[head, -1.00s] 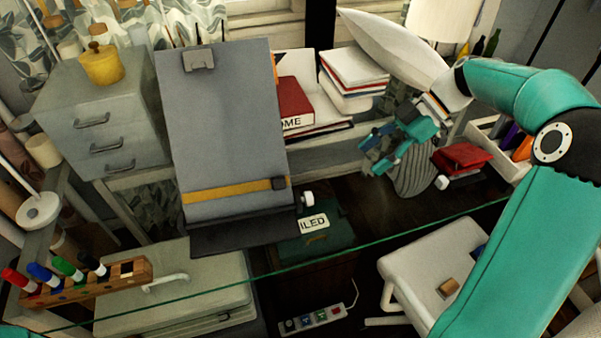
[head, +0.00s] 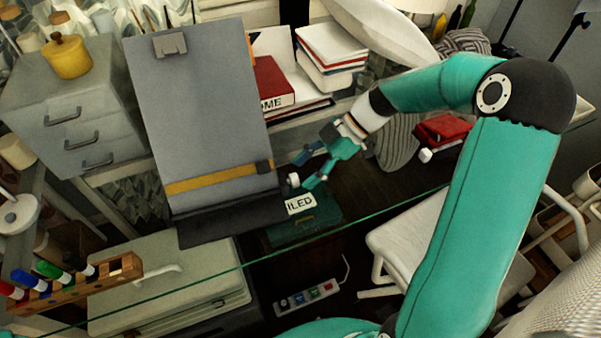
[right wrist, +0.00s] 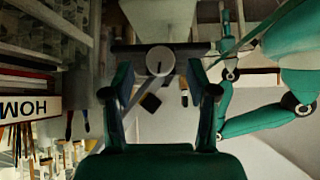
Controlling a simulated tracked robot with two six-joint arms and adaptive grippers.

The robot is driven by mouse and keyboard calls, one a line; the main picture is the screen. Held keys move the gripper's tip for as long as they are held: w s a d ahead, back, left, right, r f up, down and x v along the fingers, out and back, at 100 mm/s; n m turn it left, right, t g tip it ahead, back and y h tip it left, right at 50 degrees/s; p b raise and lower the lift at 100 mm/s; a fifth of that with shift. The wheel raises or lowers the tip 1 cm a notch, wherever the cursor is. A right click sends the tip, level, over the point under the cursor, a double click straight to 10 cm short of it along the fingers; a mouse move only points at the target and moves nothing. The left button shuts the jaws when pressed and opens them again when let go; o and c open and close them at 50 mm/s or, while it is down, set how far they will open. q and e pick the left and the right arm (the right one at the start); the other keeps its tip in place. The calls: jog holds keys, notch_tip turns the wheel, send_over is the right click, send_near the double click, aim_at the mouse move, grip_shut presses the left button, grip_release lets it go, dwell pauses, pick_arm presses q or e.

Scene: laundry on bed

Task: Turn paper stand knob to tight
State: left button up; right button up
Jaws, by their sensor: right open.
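The paper stand (head: 205,110) is a tilted grey board with a clip at the top, a yellow band and a dark lower ledge. Its small white knob (head: 294,180) sticks out at the lower right side. In the right wrist view the knob (right wrist: 160,62) is a pale disc with a dark mark, seen face-on. My right gripper (head: 305,172) is open at the knob; in its wrist view the two fingers (right wrist: 162,98) stand either side below the knob. I cannot tell whether they touch it. My left gripper does not show.
Books (head: 272,84) stand behind the stand on the right. A yellow pot (head: 67,57) sits on a grey drawer cabinet (head: 75,110) at left. A marker rack (head: 80,281) is at lower left, and a red item (head: 442,129) lies right of my gripper.

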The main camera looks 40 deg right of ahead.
jog(key=shift+x, duration=1.3)
jog(key=shift+c, duration=0.3)
jog(key=shift+d, duration=0.1)
grip_shut()
